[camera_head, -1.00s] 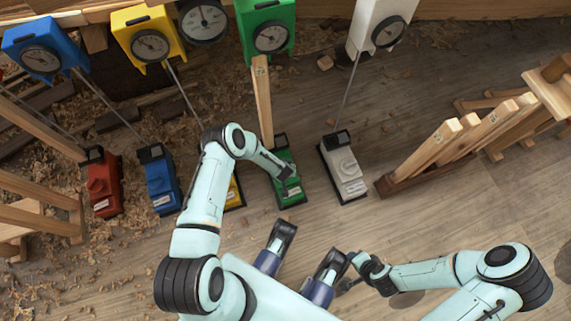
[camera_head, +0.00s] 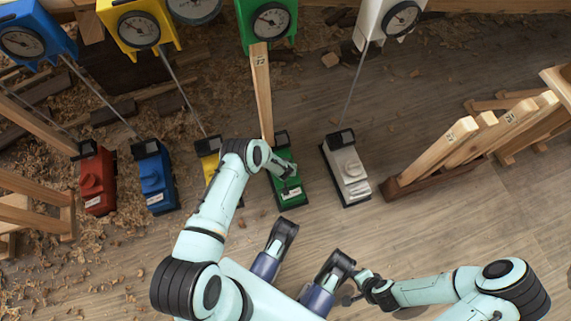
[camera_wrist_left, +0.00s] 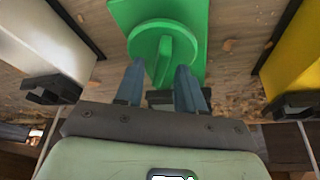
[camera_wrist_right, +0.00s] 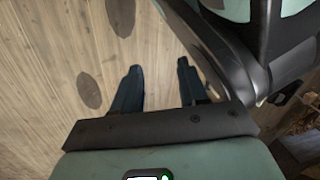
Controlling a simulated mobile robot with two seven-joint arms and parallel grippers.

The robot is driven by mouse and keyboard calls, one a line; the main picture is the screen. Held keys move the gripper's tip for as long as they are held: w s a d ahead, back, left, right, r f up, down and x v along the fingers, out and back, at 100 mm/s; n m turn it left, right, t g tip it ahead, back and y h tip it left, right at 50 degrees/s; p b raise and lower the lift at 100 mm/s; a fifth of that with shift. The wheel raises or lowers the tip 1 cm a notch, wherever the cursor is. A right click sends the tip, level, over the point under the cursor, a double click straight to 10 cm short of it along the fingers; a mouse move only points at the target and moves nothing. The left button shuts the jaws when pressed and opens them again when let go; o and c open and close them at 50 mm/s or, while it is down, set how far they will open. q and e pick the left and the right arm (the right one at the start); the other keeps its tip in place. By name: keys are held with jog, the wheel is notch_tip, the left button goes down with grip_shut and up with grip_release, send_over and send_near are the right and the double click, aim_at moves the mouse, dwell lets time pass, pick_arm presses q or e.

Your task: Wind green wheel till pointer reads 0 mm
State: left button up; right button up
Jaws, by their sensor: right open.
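The green wheel (camera_wrist_left: 163,52) is a round knob with a raised bar across it, on the green base unit (camera_head: 291,192). My left gripper (camera_head: 291,176) is over this unit. In the left wrist view its two fingers (camera_wrist_left: 160,72) are apart, near the two sides of the bar's near end, with gaps showing. I cannot tell if either finger touches. The green gauge (camera_head: 270,20) stands at the top, with a white dial and dark pointer; its reading is too small to make out. My right gripper (camera_wrist_right: 157,75) is open and empty above the bare floor.
Red (camera_head: 97,180), blue (camera_head: 156,178), yellow (camera_head: 209,158) and white (camera_head: 347,172) units stand beside the green one. A wooden slat (camera_head: 262,90) leans between green unit and gauge. A wooden rack (camera_head: 440,172) stands at right.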

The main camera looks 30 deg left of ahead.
pick_arm(q)
grip_shut()
